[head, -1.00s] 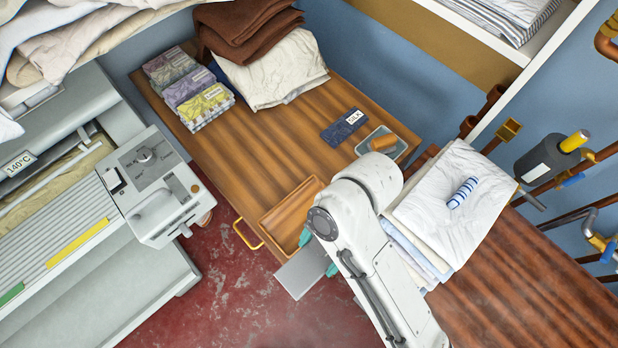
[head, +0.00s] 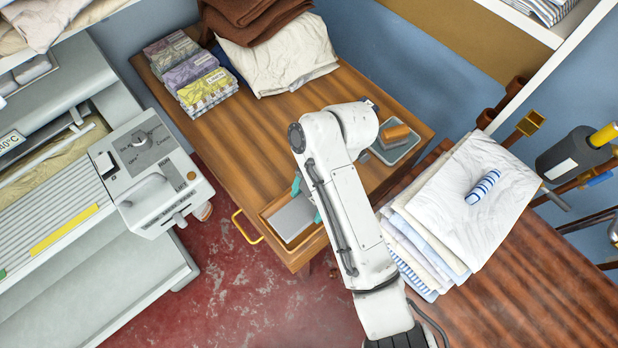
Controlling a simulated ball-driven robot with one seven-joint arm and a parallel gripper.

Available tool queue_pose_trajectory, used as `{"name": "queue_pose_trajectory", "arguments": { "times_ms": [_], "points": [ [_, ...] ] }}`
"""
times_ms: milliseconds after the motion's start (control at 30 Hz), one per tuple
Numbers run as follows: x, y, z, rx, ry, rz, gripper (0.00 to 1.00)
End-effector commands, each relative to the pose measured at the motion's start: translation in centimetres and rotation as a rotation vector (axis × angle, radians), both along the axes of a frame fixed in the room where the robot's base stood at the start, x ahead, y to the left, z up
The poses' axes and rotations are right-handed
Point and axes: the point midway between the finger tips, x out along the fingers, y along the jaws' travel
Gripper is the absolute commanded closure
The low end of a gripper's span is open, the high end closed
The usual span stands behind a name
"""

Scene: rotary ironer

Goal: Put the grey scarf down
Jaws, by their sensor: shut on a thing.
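The grey scarf (head: 291,217) shows as a flat, pale grey folded piece at the front corner of the wooden table (head: 240,150). It overlaps the shallow wooden tray (head: 266,216) there; whether it touches the tray's bottom or hangs just above it, I cannot tell. My gripper (head: 307,200) is shut on the scarf, with a teal finger showing on either side of it. My white arm reaches over from the lower right and hides part of the gripper and the tray's right side.
Labelled cloth stacks (head: 190,75), a cream cloth (head: 275,60) and brown towels (head: 250,15) fill the table's back. A grey dish (head: 410,150) with a brown block stands right. Folded linen (head: 440,215) lies beyond my arm. The ironer (head: 90,215) is left. The table's middle is clear.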

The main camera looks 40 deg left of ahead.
Motion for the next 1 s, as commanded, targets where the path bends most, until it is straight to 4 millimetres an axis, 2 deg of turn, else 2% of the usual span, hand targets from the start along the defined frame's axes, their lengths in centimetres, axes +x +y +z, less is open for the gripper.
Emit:
{"name": "queue_pose_trajectory", "arguments": {
  "times_ms": [367,600,1000],
  "points": [
    [1.2,1.6,-2.3,-0.002,-0.002,0.000,0.66],
    [1.1,1.5,-4.9,0.000,-0.001,-0.001,0.66],
    [1.1,1.5,-5.6,0.001,-0.002,0.000,0.66]
  ]
}}
